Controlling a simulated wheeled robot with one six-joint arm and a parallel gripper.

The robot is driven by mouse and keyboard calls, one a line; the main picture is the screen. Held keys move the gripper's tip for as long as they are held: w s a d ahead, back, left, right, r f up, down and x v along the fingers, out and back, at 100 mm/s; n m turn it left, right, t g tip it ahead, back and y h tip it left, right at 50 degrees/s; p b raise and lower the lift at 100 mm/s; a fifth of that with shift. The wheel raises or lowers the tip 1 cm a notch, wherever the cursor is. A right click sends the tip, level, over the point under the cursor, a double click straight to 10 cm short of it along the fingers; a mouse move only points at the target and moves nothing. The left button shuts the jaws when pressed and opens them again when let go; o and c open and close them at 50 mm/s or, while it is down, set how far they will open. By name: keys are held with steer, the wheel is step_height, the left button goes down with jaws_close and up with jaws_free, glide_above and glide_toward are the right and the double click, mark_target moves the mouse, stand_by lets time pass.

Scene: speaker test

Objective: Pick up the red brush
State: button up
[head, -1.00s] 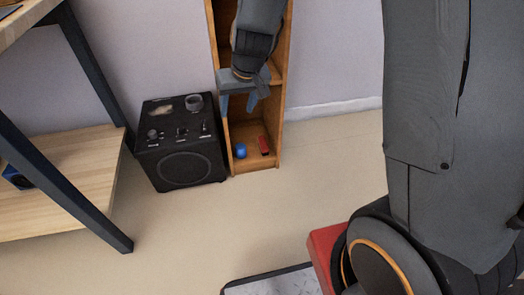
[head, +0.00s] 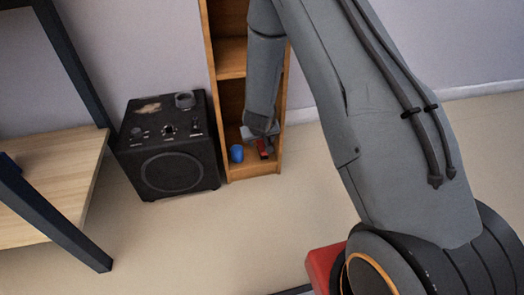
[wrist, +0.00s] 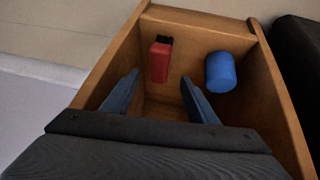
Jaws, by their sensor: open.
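The red brush (wrist: 159,61) has a black end and lies on the bottom shelf of a narrow wooden bookcase (head: 247,174). In the head view the brush (head: 262,148) is partly covered by my gripper (head: 258,138). The brush lies ahead of the fingertips, roughly in line with the gap. Whether a finger touches it cannot be told.
A blue cylinder (wrist: 220,72) stands on the same shelf, right of the brush in the wrist view. The bookcase walls are close on both sides. A black speaker (head: 168,146) stands left of the bookcase. A wooden table (head: 50,185) is further left.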

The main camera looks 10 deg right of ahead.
mark_target(262, 145)
steer(key=shift+b+x, duration=2.15)
steer(key=shift+x, duration=0.45)
steer(key=shift+s+f, duration=0.1)
steer(key=shift+s, duration=0.1)
steer(key=c, duration=1.2)
